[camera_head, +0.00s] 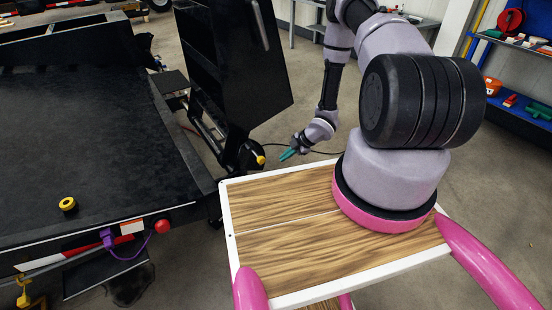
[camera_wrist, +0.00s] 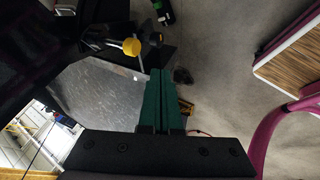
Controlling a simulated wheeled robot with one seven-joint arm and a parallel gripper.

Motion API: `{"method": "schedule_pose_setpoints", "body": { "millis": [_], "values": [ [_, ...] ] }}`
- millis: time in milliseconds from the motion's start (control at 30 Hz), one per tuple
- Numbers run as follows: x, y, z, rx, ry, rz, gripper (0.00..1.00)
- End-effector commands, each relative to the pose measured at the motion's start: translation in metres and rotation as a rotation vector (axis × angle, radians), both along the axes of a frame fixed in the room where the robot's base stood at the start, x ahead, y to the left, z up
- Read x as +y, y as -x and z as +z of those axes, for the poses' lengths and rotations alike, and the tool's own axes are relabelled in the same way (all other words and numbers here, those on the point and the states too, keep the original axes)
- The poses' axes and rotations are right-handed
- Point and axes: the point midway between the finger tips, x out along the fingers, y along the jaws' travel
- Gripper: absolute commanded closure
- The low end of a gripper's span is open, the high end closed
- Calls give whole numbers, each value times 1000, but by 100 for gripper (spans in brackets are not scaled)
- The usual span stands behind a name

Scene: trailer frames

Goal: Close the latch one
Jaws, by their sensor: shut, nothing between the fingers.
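My gripper (camera_head: 288,154) is shut and empty, its green fingers pressed together; they also show in the wrist view (camera_wrist: 160,90). It hangs over the floor just right of a yellow-tipped handle (camera_head: 260,160) on the trailer. In the wrist view the same yellow tip (camera_wrist: 131,47) is up and left of the fingers, with a gap between. The black trailer panel (camera_head: 235,65) stands raised above this handle and carries a grey bar near its top. No label marks latch one, so I cannot tell whether this handle is that latch.
The trailer's black bed (camera_head: 75,130) fills the left, with a yellow ring (camera_head: 67,204) on it. A red light (camera_head: 162,226) and a purple connector (camera_head: 106,238) sit at its edge. Shelves with tools (camera_head: 520,75) stand far right. Grey floor is open behind my arm.

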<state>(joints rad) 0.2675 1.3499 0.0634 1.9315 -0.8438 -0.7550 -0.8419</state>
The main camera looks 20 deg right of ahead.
Motion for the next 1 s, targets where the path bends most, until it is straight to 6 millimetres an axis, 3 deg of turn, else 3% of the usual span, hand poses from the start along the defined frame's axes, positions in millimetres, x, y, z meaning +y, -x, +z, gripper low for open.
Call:
{"method": "schedule_pose_setpoints", "body": {
  "millis": [467,700,1000],
  "values": [
    [48,-31,-76,2,1,-2,100],
    [56,-63,-72,-1,2,-3,100],
    [58,-69,-72,1,2,-3,100]
  ]
}}
